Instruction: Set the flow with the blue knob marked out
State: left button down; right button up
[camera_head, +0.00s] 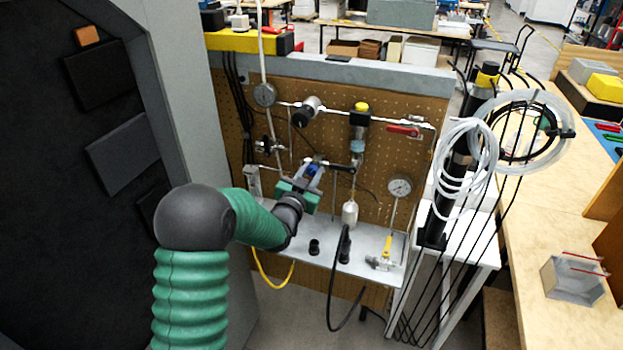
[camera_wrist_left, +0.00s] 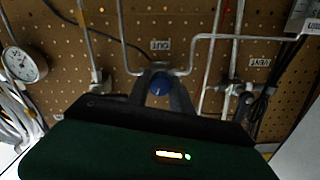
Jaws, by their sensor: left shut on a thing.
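The blue knob (camera_head: 313,169) sits on the pipework of the brown pegboard, near the middle of the head view. In the left wrist view the blue knob (camera_wrist_left: 161,84) shows between the fingers, below a white label that seems to read "OUT" upside down. My left gripper (camera_head: 312,172) reaches in from the left and is shut on the blue knob. It also shows in the left wrist view (camera_wrist_left: 162,88), where its dark body hides the lower part. My right gripper is in neither view.
Pegboard pipework includes a gauge (camera_head: 399,187), a red-handled valve (camera_head: 404,130) and a yellow-handled valve (camera_head: 386,248) on the grey shelf (camera_head: 362,255). Coiled clear tubing (camera_head: 467,160) hangs at the right. A large dark panel stands at the left.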

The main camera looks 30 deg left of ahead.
pick_arm(q)
jog(key=shift+d+f+m, duration=0.1)
jog(key=shift+f+m, duration=0.1)
jog(key=shift+m, duration=0.2)
jog(key=shift+r, duration=0.15)
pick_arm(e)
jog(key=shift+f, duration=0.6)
pick_arm(q)
jog(key=c, duration=1.1)
grip_release()
jog(key=b+v, duration=1.1)
jog(key=v, duration=0.5)
jog(key=shift+s, duration=0.4)
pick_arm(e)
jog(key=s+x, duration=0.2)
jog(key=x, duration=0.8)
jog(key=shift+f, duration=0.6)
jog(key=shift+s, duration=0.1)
